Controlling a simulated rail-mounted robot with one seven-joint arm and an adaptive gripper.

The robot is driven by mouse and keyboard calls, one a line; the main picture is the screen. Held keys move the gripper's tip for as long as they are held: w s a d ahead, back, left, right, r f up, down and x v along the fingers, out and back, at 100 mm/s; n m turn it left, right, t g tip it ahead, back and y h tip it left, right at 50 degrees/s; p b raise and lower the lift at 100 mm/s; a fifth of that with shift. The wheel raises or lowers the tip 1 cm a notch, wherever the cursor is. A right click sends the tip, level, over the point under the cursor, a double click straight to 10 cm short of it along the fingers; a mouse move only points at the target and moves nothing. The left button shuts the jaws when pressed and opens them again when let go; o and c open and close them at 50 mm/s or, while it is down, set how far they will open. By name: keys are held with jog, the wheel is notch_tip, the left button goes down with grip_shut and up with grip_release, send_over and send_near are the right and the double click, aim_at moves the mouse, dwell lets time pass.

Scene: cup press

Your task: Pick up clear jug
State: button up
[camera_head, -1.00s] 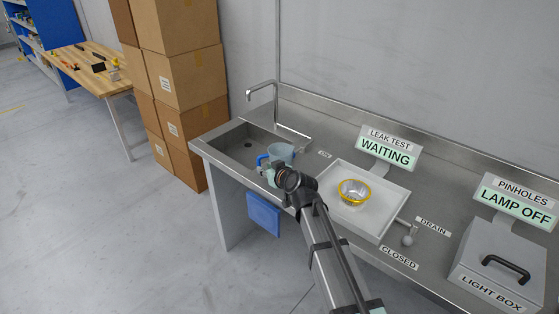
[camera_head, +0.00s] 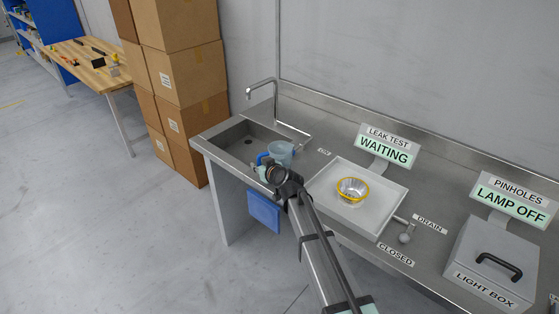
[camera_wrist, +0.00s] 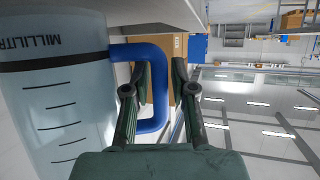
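The clear jug (camera_head: 284,150), pale blue and see-through with a blue handle (camera_head: 262,158), stands upright at the right end of the sink. My gripper (camera_head: 263,169) is at the jug's near side by the handle, partly hidden by my wrist. In the wrist view the jug's wall (camera_wrist: 60,110) with black marks and "MILLILITR" lettering fills the left. My gripper (camera_wrist: 160,75) is open there, with the upright part of the blue handle (camera_wrist: 158,90) between its two fingers. I see no clear contact between fingers and handle.
The sink (camera_head: 240,140) with its tap (camera_head: 262,88) lies left of the jug. A white tray (camera_head: 330,205) with a yellow-rimmed bowl (camera_head: 353,189) is to the right. The light box (camera_head: 490,262) stands far right.

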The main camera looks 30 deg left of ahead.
grip_shut()
jog(key=shift+r, duration=0.15)
